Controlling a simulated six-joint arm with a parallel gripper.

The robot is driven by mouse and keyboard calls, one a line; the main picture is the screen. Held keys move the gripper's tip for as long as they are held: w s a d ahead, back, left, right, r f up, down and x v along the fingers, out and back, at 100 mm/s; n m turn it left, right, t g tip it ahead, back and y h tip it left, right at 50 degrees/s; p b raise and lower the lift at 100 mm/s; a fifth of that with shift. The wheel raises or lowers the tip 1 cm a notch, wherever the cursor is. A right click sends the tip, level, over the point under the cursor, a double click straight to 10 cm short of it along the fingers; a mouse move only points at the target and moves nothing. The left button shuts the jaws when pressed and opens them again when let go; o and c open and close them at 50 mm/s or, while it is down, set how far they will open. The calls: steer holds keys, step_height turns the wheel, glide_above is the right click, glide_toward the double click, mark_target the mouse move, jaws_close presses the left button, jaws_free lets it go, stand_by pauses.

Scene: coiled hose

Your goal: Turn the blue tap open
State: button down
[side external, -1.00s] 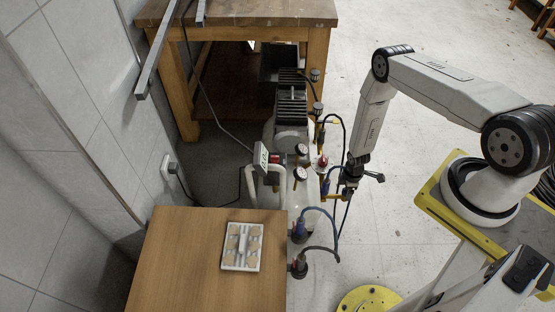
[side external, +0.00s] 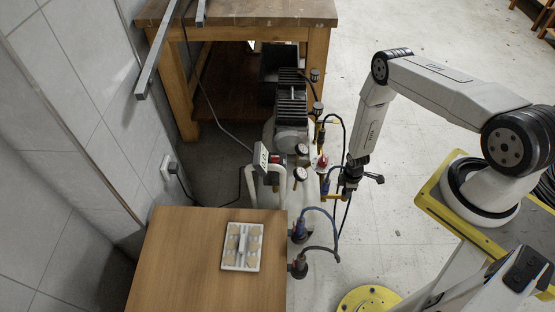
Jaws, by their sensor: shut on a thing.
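The blue tap (side external: 326,186) is a small blue piece on the brass and yellow pipework at the right side of the compressor. My gripper (side external: 339,188) points down at this pipework from the right, at the end of my raised arm. Its jaws are shut on the tap. The fingertips are small and dark here, and they and the hoses partly hide the grip. The exact angle of the tap's handle cannot be made out.
The compressor (side external: 291,108) with gauges stands behind and left of my gripper. Dark and blue hoses (side external: 334,222) loop close below it. A wooden cabinet (side external: 190,262) with a white tray (side external: 241,262) is at front left. A workbench (side external: 240,14) stands behind.

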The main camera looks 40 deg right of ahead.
steer(key=m, duration=1.3)
steer(key=shift+m, duration=2.4)
steer(key=shift+c, duration=1)
jaws_free()
